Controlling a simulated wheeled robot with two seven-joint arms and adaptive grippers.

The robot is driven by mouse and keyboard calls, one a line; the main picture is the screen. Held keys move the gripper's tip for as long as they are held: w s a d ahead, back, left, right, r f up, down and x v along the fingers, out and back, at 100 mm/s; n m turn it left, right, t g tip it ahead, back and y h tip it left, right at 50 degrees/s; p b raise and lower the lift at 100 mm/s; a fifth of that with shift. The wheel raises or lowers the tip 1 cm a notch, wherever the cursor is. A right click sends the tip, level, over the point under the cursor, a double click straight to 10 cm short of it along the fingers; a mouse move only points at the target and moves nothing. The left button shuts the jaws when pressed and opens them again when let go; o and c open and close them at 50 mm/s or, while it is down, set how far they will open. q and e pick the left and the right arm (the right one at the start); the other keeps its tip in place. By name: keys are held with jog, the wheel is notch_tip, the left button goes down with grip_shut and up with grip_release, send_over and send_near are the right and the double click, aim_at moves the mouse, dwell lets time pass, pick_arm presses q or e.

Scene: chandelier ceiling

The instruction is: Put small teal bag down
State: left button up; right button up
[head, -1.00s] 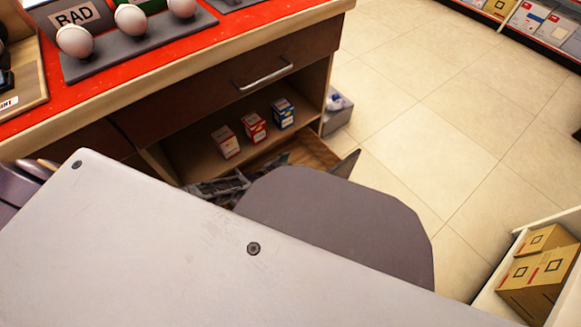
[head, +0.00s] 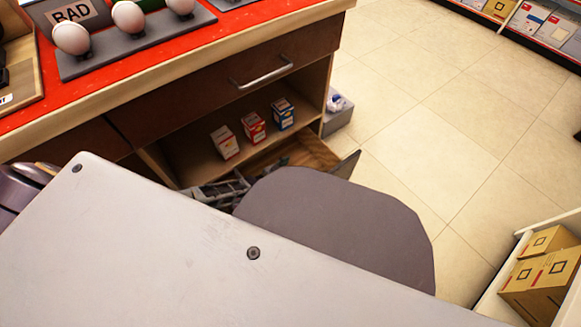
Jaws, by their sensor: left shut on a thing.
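My left gripper (head: 224,189) shows only in part, low at the open wooden drawer (head: 318,153) under the counter. My own pale body panel and a dark rounded part of me hide much of it. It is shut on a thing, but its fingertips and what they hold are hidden. I cannot make out the small teal bag. My right gripper is not in view.
The red-topped counter (head: 150,82) holds white round objects on a grey stand beside a "BAD" sign. Three small boxes (head: 253,127) stand on the shelf above the drawer. A grey bin (head: 338,115) stands beside the counter. Tiled floor at right is clear; cartons (head: 538,285) sit lower right.

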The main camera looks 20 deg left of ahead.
pick_arm(q)
jog(key=shift+f, duration=0.3)
jog(key=o, duration=1.5)
jog(key=shift+o, duration=0.2)
jog(key=shift+r, duration=0.2)
